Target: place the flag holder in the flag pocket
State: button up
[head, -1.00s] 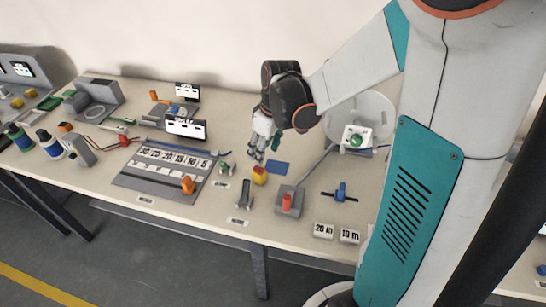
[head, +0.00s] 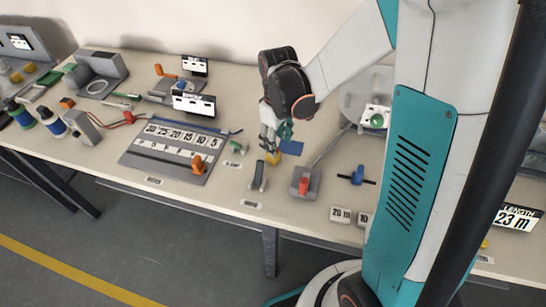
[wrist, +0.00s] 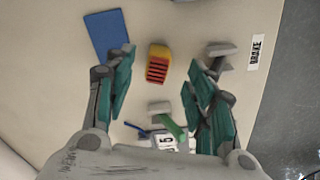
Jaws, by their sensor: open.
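A small yellow block with red ridges (wrist: 158,64) lies on the table between my gripper's fingers in the wrist view; I take it for the flag holder, though no label shows this. In the head view the block (head: 273,158) is partly hidden under the fingers. My gripper (wrist: 161,60) is open, pointing down over the block, with clear gaps on both sides. It also shows in the head view (head: 276,146). A flat blue rectangle (wrist: 107,35) lies beside the block; it also shows in the head view (head: 291,147). I cannot tell which thing is the flag pocket.
A grey lever (wrist: 221,50) stands near the BRAKE label (wrist: 257,52). A green-handled piece (wrist: 172,128) lies near the numbered board (head: 176,146). A red-knobbed grey block (head: 305,182), a blue knob (head: 357,175) and a 20 m tile (head: 341,215) stand to the right.

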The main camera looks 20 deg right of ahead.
jog(key=f+b, duration=0.1)
jog(key=f, duration=0.1)
jog(key=w+f+b, duration=0.1)
jog(key=f, duration=0.1)
jog(key=shift+a+f, duration=0.15)
jog(key=shift+a, duration=0.05)
jog(key=shift+s+f, duration=0.1)
jog(key=shift+f, duration=0.35)
grip_shut()
jog(key=shift+r, duration=0.2)
